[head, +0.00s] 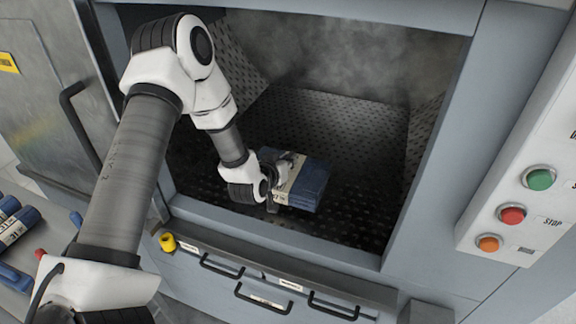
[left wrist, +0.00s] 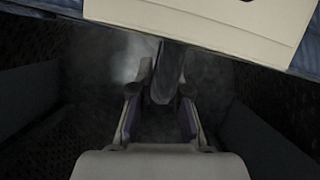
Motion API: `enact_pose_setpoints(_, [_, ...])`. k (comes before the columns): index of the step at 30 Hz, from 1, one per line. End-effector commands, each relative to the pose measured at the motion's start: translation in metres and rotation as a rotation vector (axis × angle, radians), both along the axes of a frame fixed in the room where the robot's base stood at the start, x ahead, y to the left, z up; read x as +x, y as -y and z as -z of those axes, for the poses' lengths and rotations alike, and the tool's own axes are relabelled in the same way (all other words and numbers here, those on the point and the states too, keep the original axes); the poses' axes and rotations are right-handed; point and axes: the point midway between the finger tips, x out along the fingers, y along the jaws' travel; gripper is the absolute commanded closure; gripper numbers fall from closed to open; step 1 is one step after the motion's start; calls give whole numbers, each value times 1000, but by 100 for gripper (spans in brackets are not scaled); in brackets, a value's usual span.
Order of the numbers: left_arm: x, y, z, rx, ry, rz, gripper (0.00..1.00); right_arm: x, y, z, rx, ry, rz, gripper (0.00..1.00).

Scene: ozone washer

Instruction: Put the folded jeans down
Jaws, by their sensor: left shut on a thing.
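The folded jeans (head: 311,184), a dark blue stack with a pale label band, are inside the open washer chamber (head: 340,120), above its perforated floor. My left gripper (head: 277,186) reaches in from the left and is shut on the near left side of the jeans. In the left wrist view the jeans' pale label (left wrist: 210,18) fills the top. The gripper's fingers (left wrist: 165,92) there close on a dark strip of the jeans. I cannot tell whether the jeans touch the floor. My right gripper is not in view.
The chamber's front sill (head: 270,243) runs below my arm. Green (head: 538,178), red (head: 511,215) and orange (head: 488,243) buttons are on the right panel. More folded jeans (head: 14,222) lie at the far left. The chamber floor right of the held jeans is clear.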

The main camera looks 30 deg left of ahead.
Motion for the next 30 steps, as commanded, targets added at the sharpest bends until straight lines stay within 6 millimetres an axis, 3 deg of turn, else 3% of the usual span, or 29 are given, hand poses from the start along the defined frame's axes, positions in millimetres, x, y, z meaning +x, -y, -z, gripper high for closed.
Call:
enact_pose_setpoints(1, [8, -1, -3, 4, 4, 2, 100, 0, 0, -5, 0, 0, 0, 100])
enact_pose_setpoints(7, [6, -1, 29, 3, 0, 1, 100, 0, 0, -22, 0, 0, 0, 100])
enact_pose_setpoints(19, [6, -1, 41, 0, 3, 0, 100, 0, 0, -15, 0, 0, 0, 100])
enact_pose_setpoints(20, [6, -1, 40, 0, 1, 0, 74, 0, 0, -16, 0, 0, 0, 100])
enact_pose_setpoints(21, [6, -1, 39, 0, 1, 0, 60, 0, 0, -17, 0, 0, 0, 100])
enact_pose_setpoints(30, [6, -1, 38, 0, 1, 0, 59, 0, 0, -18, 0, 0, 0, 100])
